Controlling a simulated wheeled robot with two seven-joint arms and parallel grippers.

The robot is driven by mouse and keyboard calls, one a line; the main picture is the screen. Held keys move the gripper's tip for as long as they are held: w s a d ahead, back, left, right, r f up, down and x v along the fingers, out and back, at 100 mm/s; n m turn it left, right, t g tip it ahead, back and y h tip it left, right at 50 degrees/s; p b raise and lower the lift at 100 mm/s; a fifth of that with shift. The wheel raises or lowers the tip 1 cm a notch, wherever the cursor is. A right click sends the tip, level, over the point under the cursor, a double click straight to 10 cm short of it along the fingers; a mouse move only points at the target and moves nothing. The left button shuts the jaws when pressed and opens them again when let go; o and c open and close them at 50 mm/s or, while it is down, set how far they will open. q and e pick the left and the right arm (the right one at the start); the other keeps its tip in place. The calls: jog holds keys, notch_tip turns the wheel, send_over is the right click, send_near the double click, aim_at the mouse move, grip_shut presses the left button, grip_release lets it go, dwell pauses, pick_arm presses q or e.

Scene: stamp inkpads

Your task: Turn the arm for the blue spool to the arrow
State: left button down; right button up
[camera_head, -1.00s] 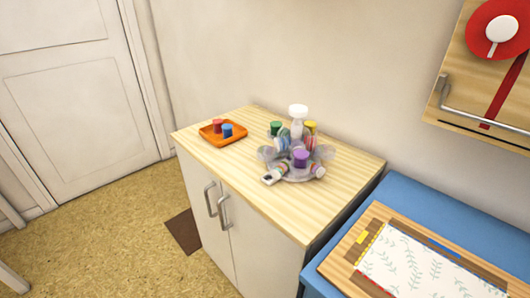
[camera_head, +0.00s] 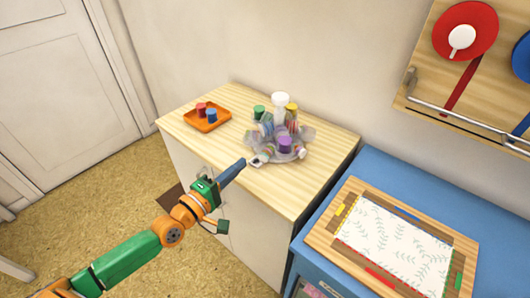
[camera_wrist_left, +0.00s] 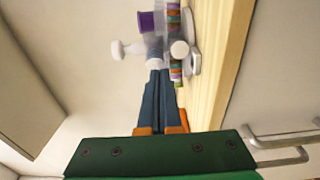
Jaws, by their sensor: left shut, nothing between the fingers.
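A grey carousel (camera_head: 290,155) with several arms stands on the wooden cabinet top. It carries a purple spool (camera_head: 285,144), a green spool (camera_head: 259,112) and a yellow spool (camera_head: 292,107) around a white-topped post (camera_head: 280,99). A blue spool (camera_head: 211,115) and a red spool (camera_head: 200,109) sit in the orange tray (camera_head: 221,122). My left gripper (camera_head: 242,162) is shut and empty, its tips close to the carousel's near left edge. In the left wrist view its fingertips (camera_wrist_left: 161,74) are close to the carousel's parts; contact is unclear. The arrow cannot be made out. My right gripper is out of view.
The cabinet top (camera_head: 180,124) is clear around the tray. A blue bench (camera_head: 375,166) to the right holds a wooden board with a leafy sheet (camera_head: 395,235). A wall rack with a metal rail (camera_head: 460,122) hangs at the upper right.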

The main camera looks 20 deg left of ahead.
pick_arm(q)
jog(key=x, duration=0.4)
jog(key=w+d+p, duration=0.1)
jog(key=w+d, duration=0.1)
jog(key=d, duration=0.1)
jog(key=shift+w+r, duration=0.1)
jog(key=shift+w, duration=0.15)
jog(key=shift+w+d, duration=0.2)
jog(key=shift+d, duration=0.25)
